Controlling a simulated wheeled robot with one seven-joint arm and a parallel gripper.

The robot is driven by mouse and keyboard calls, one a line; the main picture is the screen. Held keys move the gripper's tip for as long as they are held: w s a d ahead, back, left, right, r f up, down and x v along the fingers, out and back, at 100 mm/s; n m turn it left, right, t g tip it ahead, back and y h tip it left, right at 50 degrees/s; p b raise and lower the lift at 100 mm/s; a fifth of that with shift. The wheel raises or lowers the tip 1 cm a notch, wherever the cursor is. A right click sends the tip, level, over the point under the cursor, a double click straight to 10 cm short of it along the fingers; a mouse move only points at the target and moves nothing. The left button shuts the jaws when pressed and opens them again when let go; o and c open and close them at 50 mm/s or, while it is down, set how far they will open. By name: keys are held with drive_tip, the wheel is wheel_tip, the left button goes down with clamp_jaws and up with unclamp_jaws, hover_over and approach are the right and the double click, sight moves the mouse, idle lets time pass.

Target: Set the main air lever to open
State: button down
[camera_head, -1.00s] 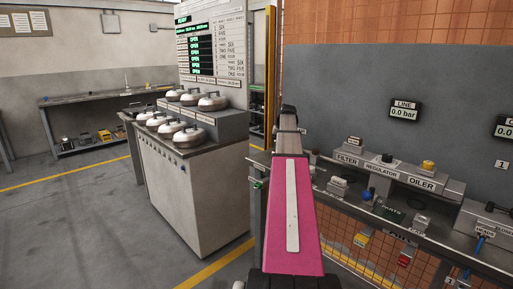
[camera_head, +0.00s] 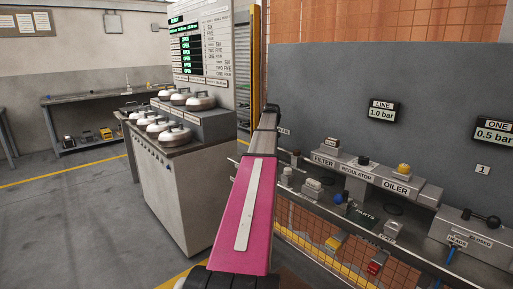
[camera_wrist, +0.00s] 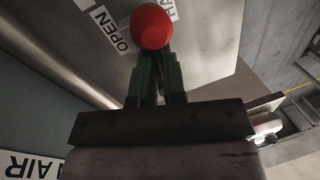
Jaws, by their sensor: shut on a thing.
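The main air lever shows in the wrist view as a round red knob (camera_wrist: 152,27) at the top. My gripper (camera_wrist: 159,62) has its two green fingers closed together at this knob, holding it; the lever's stem is hidden. A white OPEN label (camera_wrist: 109,29) lies just left of the knob, and a second label, partly covered and starting "HA", lies just above right. A plate reading AIR (camera_wrist: 35,166) is cut off at the lower left. In the head view my pink arm link hides the gripper and lever. The LINE display (camera_head: 381,111) reads 1.0 bar.
The ONE display (camera_head: 494,131) reads 0.5 bar. The filter, regulator and oiler row (camera_head: 365,175) runs along the bench to the right of my arm. A grey cabinet (camera_head: 180,190) with several round metal pots stands at left. Open floor lies further left.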

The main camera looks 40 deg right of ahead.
drive_tip(key=shift+d+n, duration=0.25)
drive_tip(key=shift+n, duration=0.45)
drive_tip(key=c, duration=1.2)
unclamp_jaws()
drive_tip(key=shift+r, duration=0.1)
drive_tip(key=r, duration=0.3)
drive_tip(key=d+r, duration=0.1)
drive_tip(key=r, duration=0.3)
drive_tip(key=d+r, duration=0.1)
drive_tip(key=r, duration=0.2)
drive_tip(key=shift+d+r, duration=0.1)
drive_tip(key=shift+r, duration=0.15)
